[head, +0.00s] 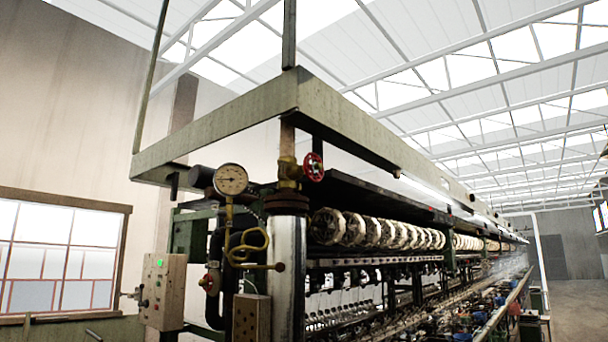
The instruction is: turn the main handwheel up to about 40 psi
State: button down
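A red handwheel (313,167) sits on a brass valve (289,173) at the top of a thick vertical pipe with a shiny metal jacket (288,270). A round pressure gauge (231,179) with a pale dial stands just left of the valve, on a thin brass pipe. Its needle looks roughly level and points left, but the numbers are too small to read. A smaller red handwheel (206,282) shows lower down at the left, on a dark pipe. Which wheel is the main one is not labelled; the upper one is on the thickest pipe. My gripper is not in view.
A control box (164,291) with a green light stands at lower left. A yellow looped pipe (248,248) hangs below the gauge. A green overhead frame (217,125) runs above the valve. The long reeling machine (400,270) stretches back right; an open aisle (575,300) lies beyond.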

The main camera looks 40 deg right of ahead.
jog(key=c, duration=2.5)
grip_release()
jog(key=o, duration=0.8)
